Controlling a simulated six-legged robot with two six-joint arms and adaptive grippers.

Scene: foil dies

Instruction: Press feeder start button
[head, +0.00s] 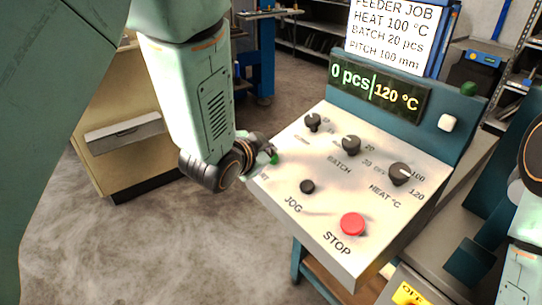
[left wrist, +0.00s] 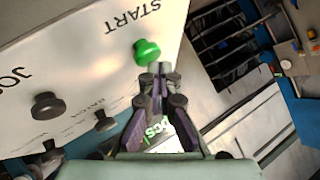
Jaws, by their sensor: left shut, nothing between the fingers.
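The control panel (head: 270,195) is a sloped white face on a teal housing. The green start button (head: 273,158) shows at its left edge in the head view, partly hidden by my left gripper (head: 262,152). In the left wrist view the green button (left wrist: 147,52) stands beside the START label (left wrist: 133,16). My left gripper (left wrist: 158,70) is shut and empty, its tips close to the button's edge; I cannot tell whether they touch it. My right gripper is out of view.
The panel also has a red STOP button (head: 353,224), a black JOG button (head: 307,187), and three knobs, including the HEAT knob (head: 400,173). The display (head: 376,88) reads 0 pcs and 120 °C. A job sign (head: 393,38) stands above it. A beige cabinet (head: 125,110) stands behind.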

